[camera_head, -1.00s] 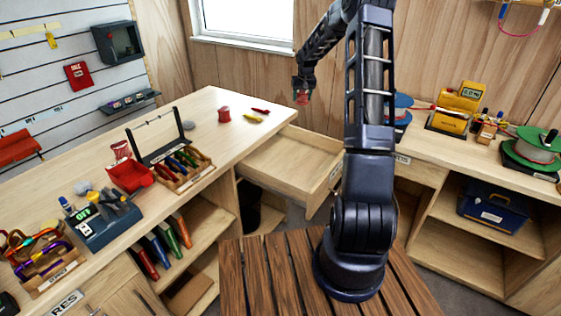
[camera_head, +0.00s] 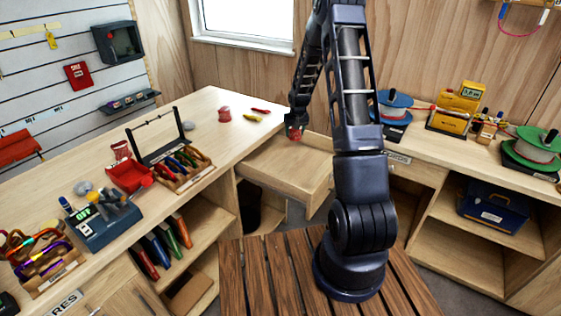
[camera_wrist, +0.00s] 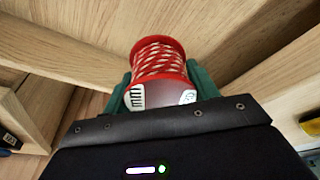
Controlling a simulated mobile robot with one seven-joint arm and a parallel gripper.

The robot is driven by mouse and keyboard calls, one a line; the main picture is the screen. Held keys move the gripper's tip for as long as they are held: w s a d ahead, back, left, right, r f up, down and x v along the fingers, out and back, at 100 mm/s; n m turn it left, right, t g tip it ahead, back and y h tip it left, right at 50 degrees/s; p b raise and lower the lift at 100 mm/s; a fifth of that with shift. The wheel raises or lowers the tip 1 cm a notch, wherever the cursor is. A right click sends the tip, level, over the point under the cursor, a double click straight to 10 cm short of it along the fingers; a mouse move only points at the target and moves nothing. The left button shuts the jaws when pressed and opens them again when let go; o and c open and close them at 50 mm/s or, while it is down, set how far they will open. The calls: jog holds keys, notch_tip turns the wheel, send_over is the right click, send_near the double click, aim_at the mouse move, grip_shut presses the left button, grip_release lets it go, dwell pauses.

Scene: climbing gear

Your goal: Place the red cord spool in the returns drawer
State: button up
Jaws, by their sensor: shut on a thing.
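The red cord spool (camera_wrist: 158,62) has red flanges and red-and-white cord, and it sits between the green fingers of my gripper (camera_wrist: 160,90) in the wrist view. In the head view my gripper (camera_head: 295,128) is shut on the spool (camera_head: 294,134), above the open drawer (camera_head: 285,170) at its far side. The drawer is pulled out, pale wood, and its visible floor looks empty. In the wrist view wooden boards show behind the spool; I cannot tell exactly how high it is above the drawer floor.
Another red spool (camera_head: 224,115) stands on the left counter beside a yellow item (camera_head: 252,118) and a red item (camera_head: 261,111). A blue spool (camera_head: 394,104) stands on the right counter behind my arm. A wooden rack (camera_head: 184,168) and red bin (camera_head: 129,176) are further left.

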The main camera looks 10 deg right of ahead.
aim_at(292, 139)
jog(key=s+a+f, duration=0.2)
jog(key=s+f, duration=0.1)
jog(key=shift+a, duration=0.15)
jog(key=shift+r, duration=0.4)
jog(key=shift+s+r+m+h, duration=0.3)
jog(key=shift+s+r+m, duration=0.2)
jog(key=shift+s+m, duration=0.25)
jog(key=s+r+m+g+h, duration=0.1)
jog(key=s+r+m+g, duration=0.1)
jog(key=s+r+m, duration=0.45)
jog(key=s+r+m+g, duration=0.1)
jog(key=s+r+m, duration=0.2)
jog(key=s+m, duration=0.55)
jog(key=s+r+m+g+h, duration=0.1)
jog(key=s+r+m+g, duration=0.1)
jog(key=s+r+m, duration=0.4)
jog(key=shift+m, duration=0.45)
jog(key=f, duration=0.7)
jog(key=s+f, duration=0.1)
jog(key=f, duration=1.3)
jog(key=shift+s+a+f, duration=0.1)
jog(key=shift+s+f, duration=0.2)
jog(key=shift+s, duration=0.05)
jog(key=shift+f, duration=0.1)
jog(key=o, duration=1)
